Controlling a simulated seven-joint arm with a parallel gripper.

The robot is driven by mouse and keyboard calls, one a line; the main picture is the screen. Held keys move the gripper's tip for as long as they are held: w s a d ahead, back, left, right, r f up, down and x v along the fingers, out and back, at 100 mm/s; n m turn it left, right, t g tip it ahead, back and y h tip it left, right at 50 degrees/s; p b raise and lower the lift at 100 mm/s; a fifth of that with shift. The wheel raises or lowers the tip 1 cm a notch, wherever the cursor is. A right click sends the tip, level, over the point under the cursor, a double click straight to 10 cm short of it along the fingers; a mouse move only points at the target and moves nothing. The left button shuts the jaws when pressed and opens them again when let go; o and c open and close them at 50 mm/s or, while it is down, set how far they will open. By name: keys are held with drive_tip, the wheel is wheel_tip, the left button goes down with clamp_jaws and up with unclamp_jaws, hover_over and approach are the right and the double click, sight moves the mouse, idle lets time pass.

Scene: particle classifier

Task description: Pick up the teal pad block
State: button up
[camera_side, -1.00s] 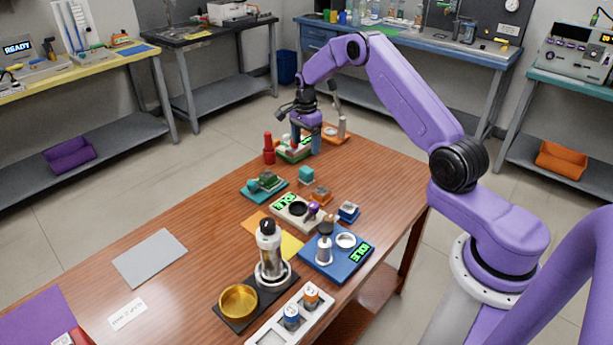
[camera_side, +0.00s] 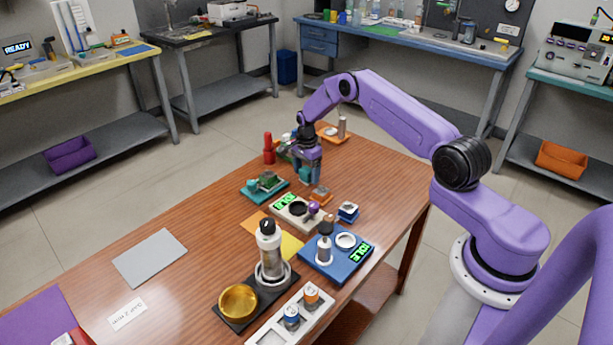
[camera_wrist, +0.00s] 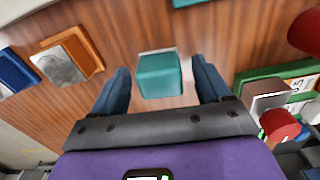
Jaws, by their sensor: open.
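The teal pad block (camera_wrist: 160,76) sits on the table in the wrist view, between the two fingers of my gripper (camera_wrist: 161,84), with a gap on each side. My gripper is open, with the block nearer the fingertips than the palm. In the side view my gripper (camera_side: 309,178) is low over the table where the block stands, and its fingers hide most or all of the block.
An orange-based part (camera_side: 320,195) stands close in front of my gripper. A teal tray with a green part (camera_side: 264,186) is to its left. A red bottle (camera_side: 268,148) and a green tray (camera_wrist: 285,80) are nearby. A grey mat (camera_side: 150,257) lies at left.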

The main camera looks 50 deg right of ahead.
drive_tip(key=shift+f, duration=0.35)
drive_tip(key=c, duration=1)
drive_tip(key=shift+r, duration=0.1)
drive_tip(key=shift+c, duration=0.3)
drive_tip(key=shift+r, duration=0.4)
wheel_tip(320, 180, up, 2)
drive_tip(key=shift+w, duration=0.1)
drive_tip(key=s+a+r, duration=0.4)
drive_tip(key=s+r, duration=0.6)
drive_tip(key=s, duration=0.3)
drive_tip(key=shift+s, duration=0.3)
